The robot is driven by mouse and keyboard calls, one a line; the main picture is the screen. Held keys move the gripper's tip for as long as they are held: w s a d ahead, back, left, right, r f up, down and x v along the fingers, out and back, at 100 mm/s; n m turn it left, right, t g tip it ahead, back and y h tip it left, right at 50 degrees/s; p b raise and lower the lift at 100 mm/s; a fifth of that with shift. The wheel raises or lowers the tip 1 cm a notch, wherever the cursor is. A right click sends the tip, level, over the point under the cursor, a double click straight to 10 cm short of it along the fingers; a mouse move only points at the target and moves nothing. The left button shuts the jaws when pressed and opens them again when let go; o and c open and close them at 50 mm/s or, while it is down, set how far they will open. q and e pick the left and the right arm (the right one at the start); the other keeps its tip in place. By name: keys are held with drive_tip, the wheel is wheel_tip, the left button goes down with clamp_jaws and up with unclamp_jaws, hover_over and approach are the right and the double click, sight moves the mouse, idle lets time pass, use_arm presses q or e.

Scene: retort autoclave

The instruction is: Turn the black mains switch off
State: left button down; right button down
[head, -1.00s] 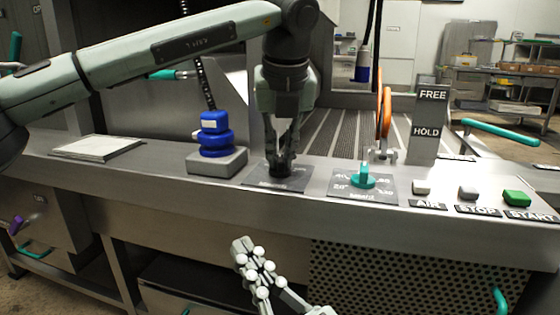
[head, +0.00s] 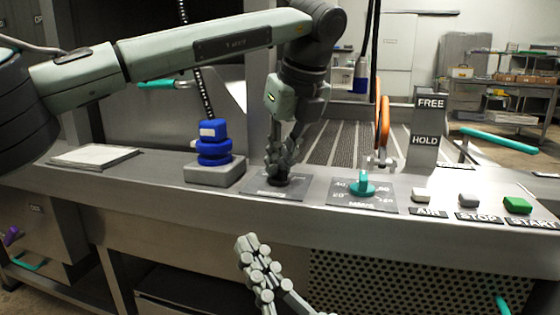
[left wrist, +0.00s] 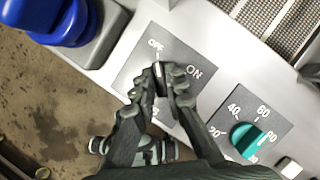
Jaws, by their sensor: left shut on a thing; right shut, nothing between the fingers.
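The black mains switch (left wrist: 159,76) sits on a dark plate (left wrist: 133,76) with OFF and ON labels on the sloping console; the plate also shows in the head view (head: 290,193). My left gripper (head: 277,172) is shut on the switch from above, its fingers on both sides in the left wrist view (left wrist: 160,90). The switch's visible end points towards the OFF label, though the fingers cover much of it. My right gripper (head: 247,244) is shut and empty, low in front of the console and apart from it.
A teal dial (head: 363,186) stands right of the switch plate, then AIR, STOP and green START (head: 517,205) buttons. A blue stacked knob (head: 213,145) on a grey block stands to the left.

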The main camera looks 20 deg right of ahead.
use_arm(q)
drive_tip(key=c, duration=1.6)
unclamp_jaws()
drive_tip(key=shift+o, duration=0.2)
drive_tip(key=a+v, duration=0.1)
drive_tip(key=v, duration=1.1)
drive_tip(key=shift+d, duration=0.45)
